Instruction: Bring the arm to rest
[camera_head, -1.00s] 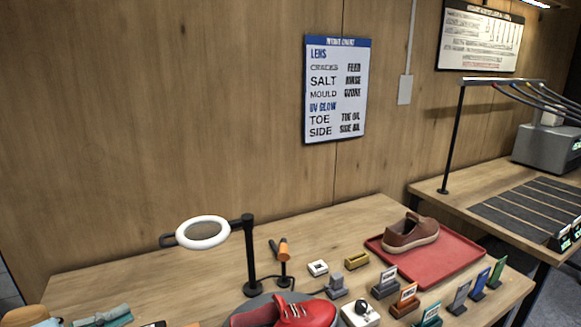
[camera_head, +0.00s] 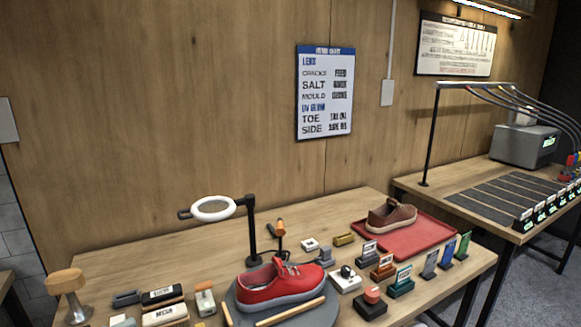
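Neither of my arms nor grippers shows in the head view. A red sneaker (camera_head: 268,285) with a grey sole stands on a round grey turntable (camera_head: 322,313) at the front middle of the wooden table (camera_head: 150,262). A brown shoe (camera_head: 391,216) stands on a red tray (camera_head: 432,235) at the table's back right. A white ring lamp (camera_head: 212,209) on a black stand is above the table, behind the red sneaker.
Small labelled blocks, including a teal one (camera_head: 401,284), line the table's right side. Brushes (camera_head: 162,295) lie at the left. A second bench with a grey machine (camera_head: 524,146) stands at the right.

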